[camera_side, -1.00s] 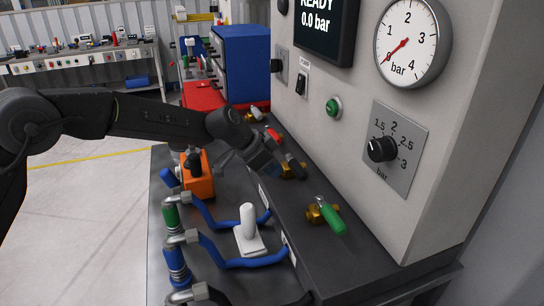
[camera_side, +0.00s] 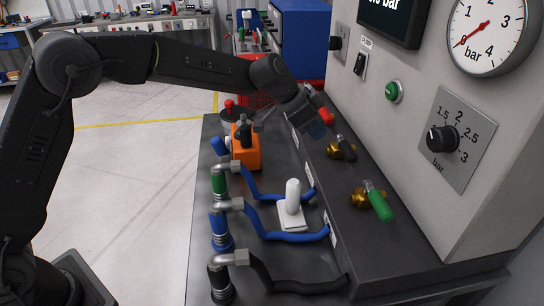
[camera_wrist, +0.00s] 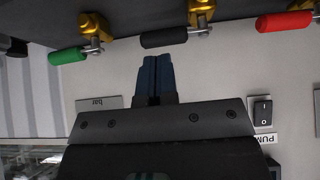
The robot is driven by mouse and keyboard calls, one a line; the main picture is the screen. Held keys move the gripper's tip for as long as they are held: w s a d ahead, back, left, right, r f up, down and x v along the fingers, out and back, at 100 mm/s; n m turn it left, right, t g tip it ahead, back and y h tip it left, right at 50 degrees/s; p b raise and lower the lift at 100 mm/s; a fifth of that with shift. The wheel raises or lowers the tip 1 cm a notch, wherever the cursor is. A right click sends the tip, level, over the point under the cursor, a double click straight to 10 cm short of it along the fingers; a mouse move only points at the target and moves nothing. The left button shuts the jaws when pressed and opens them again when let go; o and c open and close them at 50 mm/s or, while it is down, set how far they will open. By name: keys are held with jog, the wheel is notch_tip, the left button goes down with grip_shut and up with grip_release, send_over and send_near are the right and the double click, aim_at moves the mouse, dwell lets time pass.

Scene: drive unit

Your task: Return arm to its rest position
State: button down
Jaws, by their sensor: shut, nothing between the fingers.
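My gripper (camera_wrist: 155,78) is shut, its blue fingers together with nothing between them. In the side view the gripper (camera_side: 312,126) is above the bench, left of the valves and partly in front of the far ones. In the wrist view the fingertips point toward the black valve handle (camera_wrist: 163,38), with a visible gap in the picture. The green-handled valve (camera_side: 377,202) is nearest the side camera. The black handle (camera_side: 346,149) and red handle (camera_side: 321,106) are farther back.
The grey panel (camera_side: 400,65) with gauge (camera_side: 487,30), knob (camera_side: 442,139) and green button (camera_side: 393,92) rises at right. Blue hoses (camera_side: 275,231), a white upright part (camera_side: 293,198) and an orange block (camera_side: 246,157) stand on the bench. Open floor lies left.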

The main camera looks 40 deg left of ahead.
jog(key=s+a+r+n+y, duration=0.1)
jog(key=s+a+r, duration=0.2)
jog(key=s, duration=0.3)
jog(key=s+a+r+n, duration=0.2)
jog(key=s+a+r, duration=0.1)
jog(key=s, duration=0.2)
jog(key=s+a+r+n+y, duration=0.1)
jog(key=s+a+r, duration=0.2)
jog(key=s, duration=0.3)
jog(key=s+a+f+n+y, duration=0.1)
jog(key=s+a+f+n, duration=0.1)
jog(key=s, duration=0.8)
jog(key=s+a+f+n+y, duration=0.2)
jog(key=s+a, duration=0.3)
jog(key=s, duration=0.5)
jog(key=shift+f+n, duration=0.35)
jog(key=shift+n, duration=0.15)
jog(key=c, duration=1.8)
grip_release()
